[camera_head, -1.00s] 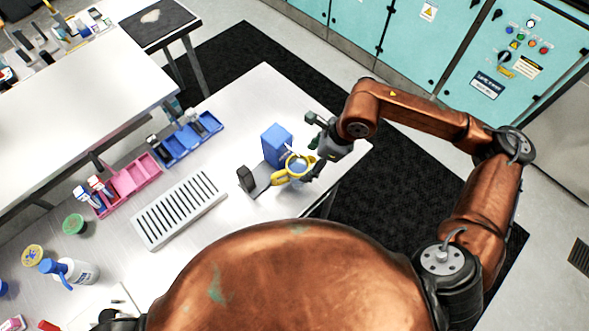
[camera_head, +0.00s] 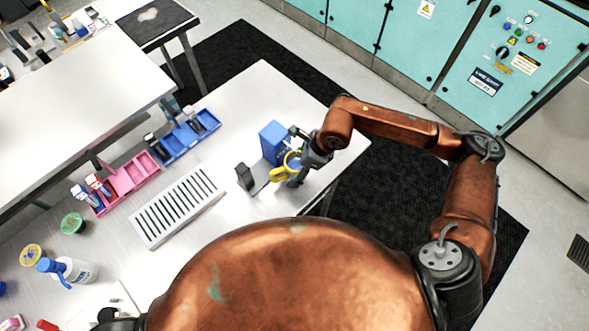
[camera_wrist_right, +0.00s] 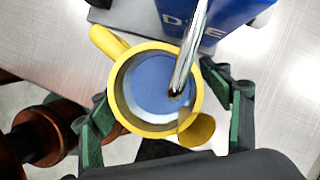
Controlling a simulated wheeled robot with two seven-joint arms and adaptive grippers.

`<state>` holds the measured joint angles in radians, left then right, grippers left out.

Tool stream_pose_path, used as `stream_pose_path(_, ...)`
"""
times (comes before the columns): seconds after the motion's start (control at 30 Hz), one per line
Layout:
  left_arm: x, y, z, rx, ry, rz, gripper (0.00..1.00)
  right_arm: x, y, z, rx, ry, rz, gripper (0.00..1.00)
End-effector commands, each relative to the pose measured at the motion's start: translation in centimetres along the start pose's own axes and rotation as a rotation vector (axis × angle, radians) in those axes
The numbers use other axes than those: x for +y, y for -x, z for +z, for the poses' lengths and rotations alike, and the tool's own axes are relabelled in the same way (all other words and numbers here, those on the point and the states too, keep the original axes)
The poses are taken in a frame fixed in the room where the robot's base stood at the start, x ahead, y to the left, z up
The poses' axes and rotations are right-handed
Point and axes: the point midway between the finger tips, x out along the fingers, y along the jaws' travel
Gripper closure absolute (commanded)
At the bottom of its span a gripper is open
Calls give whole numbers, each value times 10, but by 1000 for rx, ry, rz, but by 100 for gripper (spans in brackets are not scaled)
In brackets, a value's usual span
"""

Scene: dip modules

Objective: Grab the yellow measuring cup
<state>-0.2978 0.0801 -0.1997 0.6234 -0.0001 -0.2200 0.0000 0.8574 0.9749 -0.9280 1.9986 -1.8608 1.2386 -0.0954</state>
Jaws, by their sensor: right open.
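The yellow measuring cup (camera_head: 281,174) stands near the table's right end, beside the blue box, in the head view. The right wrist view looks down into the cup (camera_wrist_right: 150,128). Its round rim encloses a blue interior, and its handle points to the upper left. A shiny metal rod or spout crosses over the cup. My right gripper (camera_head: 297,165) is at the cup's right side. In the wrist view its open green-padded fingers (camera_wrist_right: 168,118) lie on either side of the cup; I cannot tell whether they touch it. My left gripper is not seen.
The blue box (camera_head: 273,142) stands close behind the cup, and a dark upright block (camera_head: 244,177) is to its left. A slotted white tray (camera_head: 178,207), pink bin (camera_head: 128,181) and blue bin (camera_head: 182,143) are farther left. The table's far right corner (camera_head: 265,82) is bare.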

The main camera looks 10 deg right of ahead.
Motion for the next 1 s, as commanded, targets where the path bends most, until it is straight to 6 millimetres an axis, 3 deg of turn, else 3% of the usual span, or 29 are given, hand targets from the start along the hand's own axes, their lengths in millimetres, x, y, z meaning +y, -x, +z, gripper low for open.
stream_pose_path(0.13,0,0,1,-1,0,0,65,0,0,0,0,0,0,29)
stream_pose_path(0.87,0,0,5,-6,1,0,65,0,1,0,-1,-1,0,79)
stream_pose_path(1.0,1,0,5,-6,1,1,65,0,1,0,-1,-1,0,80)
